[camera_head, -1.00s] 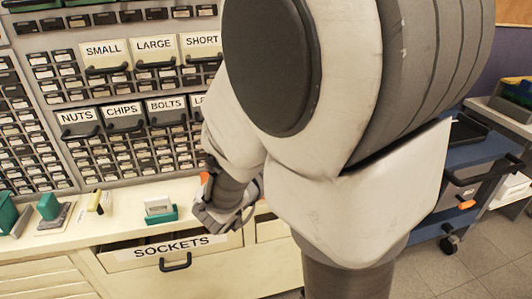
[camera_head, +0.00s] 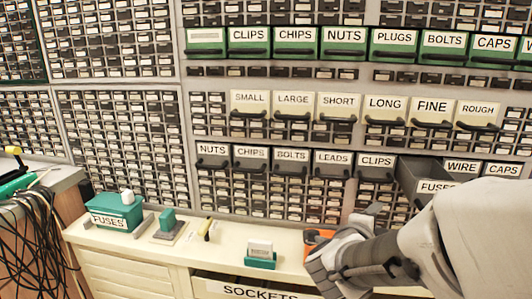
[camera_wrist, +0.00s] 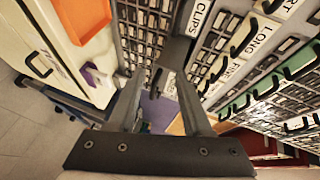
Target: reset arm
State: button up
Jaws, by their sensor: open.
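My gripper (camera_wrist: 160,82) is open and empty in the wrist view, its two fingers reaching up the picture with drawer fronts beyond and beside them. In the head view, my arm comes in from the lower right, and its grey end is over the right part of the counter (camera_head: 225,243), in front of the drawer wall. The fingertips are not clear there.
A grey drawer labelled FUSES (camera_head: 436,186) juts out of the wall near my arm. The SOCKETS drawer (camera_head: 252,291) is below the counter edge. An orange item (camera_wrist: 98,82) lies on the counter. A green FUSES box (camera_head: 116,212) stands at the left.

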jog(key=s+a+r+n+y, duration=0.2)
jog(key=a+r+n+y, duration=0.1)
jog(key=a+n+y, duration=0.95)
jog(key=s+d+f+n+g+h, duration=0.1)
jog(key=s+f+n+g, duration=0.15)
jog(key=s+n, duration=0.45)
jog(key=s+f+n+g+h, duration=0.1)
jog(key=s+n+g+h, duration=0.2)
jog(key=s, duration=0.5)
notch_tip(320, 180, up, 17)
jog(key=s+n+y+p, duration=0.1)
jog(key=p, duration=1.6)
jog(key=shift+d, duration=0.2)
jog(key=shift+f+n+g, duration=0.15)
jog(key=shift+n+g, duration=0.1)
